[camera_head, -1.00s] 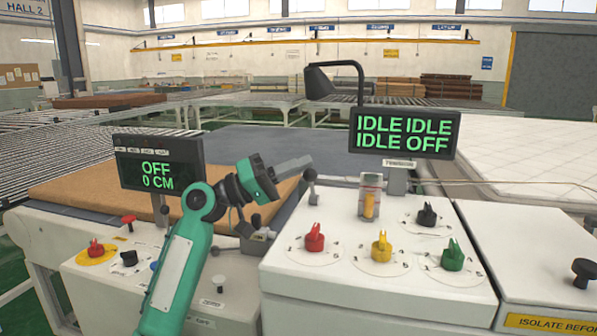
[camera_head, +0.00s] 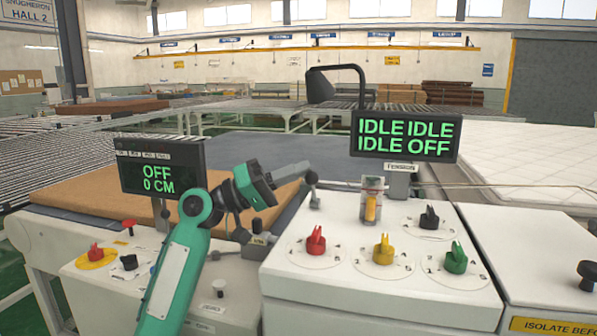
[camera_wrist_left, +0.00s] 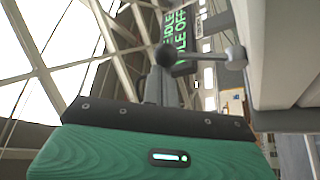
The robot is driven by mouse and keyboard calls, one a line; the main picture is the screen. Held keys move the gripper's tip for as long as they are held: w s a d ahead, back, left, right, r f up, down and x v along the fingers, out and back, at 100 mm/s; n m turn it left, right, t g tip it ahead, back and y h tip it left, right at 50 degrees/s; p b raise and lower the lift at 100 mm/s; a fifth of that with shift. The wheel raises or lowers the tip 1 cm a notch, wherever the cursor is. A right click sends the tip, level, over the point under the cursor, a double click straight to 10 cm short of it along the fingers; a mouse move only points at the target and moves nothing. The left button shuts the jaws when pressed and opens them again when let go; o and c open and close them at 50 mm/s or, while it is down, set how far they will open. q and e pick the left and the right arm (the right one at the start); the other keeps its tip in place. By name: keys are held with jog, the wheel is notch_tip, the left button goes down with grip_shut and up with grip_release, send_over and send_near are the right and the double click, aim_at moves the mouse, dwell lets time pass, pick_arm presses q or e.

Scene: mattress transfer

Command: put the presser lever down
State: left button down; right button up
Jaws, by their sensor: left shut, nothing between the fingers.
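My left gripper (camera_head: 305,168) is shut and empty, its grey fingers pointing right. Its tips are right at the dark ball knob of a lever (camera_head: 314,194), which stands up from the left edge of the white console. Whether they touch is unclear. In the left wrist view the lever's ball (camera_wrist_left: 166,55) appears by the end of my shut fingers (camera_wrist_left: 155,85), its rod running right to the console side. I read no label on this lever, so I cannot confirm that it is the presser lever. My right gripper is not in view.
The console (camera_head: 370,285) carries red, yellow, green and black knobs below a display (camera_head: 405,136) reading IDLE IDLE IDLE OFF. A left display (camera_head: 160,168) reads OFF 0 CM. A brown slab (camera_head: 110,195) lies behind my arm. A white mattress (camera_head: 530,155) lies at right.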

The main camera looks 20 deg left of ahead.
pick_arm(q)
jog(key=b+v, duration=0.2)
jog(key=v, duration=1.1)
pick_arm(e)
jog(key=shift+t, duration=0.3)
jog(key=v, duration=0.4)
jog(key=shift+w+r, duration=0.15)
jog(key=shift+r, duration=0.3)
pick_arm(q)
jog(key=shift+s+f, duration=0.1)
jog(key=shift+f, duration=0.1)
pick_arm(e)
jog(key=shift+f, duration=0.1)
